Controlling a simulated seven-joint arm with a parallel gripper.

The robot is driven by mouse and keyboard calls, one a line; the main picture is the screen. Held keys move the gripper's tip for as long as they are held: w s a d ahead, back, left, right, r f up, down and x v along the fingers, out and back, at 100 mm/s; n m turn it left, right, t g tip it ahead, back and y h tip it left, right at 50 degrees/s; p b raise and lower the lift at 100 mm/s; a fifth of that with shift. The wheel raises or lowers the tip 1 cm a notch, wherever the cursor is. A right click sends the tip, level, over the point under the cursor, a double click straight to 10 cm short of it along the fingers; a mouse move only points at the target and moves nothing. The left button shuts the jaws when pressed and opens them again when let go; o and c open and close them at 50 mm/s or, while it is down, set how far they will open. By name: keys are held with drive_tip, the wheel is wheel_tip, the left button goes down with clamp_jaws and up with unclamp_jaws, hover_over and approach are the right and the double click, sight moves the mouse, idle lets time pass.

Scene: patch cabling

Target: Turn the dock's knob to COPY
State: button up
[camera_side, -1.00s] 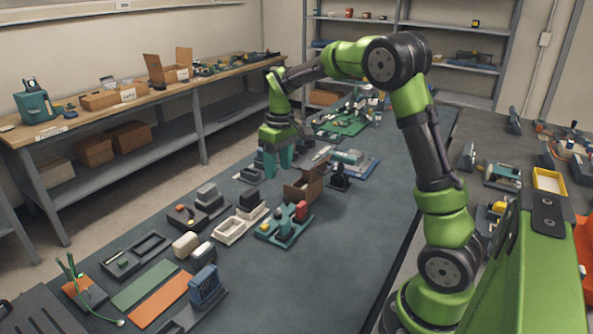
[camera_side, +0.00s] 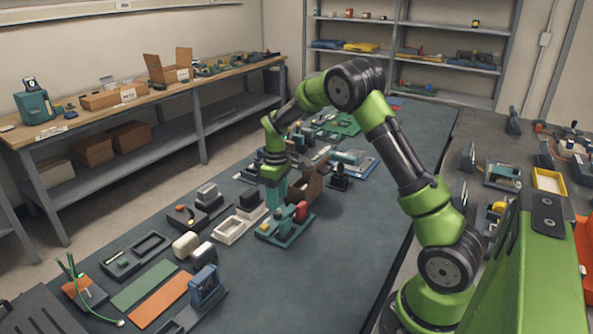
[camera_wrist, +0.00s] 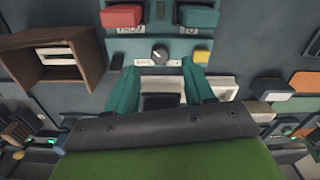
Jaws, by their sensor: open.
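The dock is a teal unit on the mat, seen in the side view (camera_side: 286,234) and at the top of the wrist view (camera_wrist: 178,35). It carries a red block (camera_wrist: 122,16), a teal block (camera_wrist: 198,17) and a yellow button (camera_wrist: 201,56). Its dark round knob (camera_wrist: 160,53) sits at the middle of its near edge, with small white labels beside it too small to read. I cannot tell where the knob points. My gripper (camera_wrist: 159,67) is open, its teal fingers on either side of the knob in the wrist view, apparently apart from it. In the side view my gripper (camera_side: 273,206) is over the dock's far-left part.
A brown open box (camera_side: 306,187) stands just behind the dock; it also shows in the wrist view (camera_wrist: 52,58). A white tray (camera_side: 230,231) and a black-topped block (camera_side: 251,201) lie to the left.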

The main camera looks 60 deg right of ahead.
sight(278, 212)
drive_tip(key=shift+f, duration=2.4)
clamp_jaws()
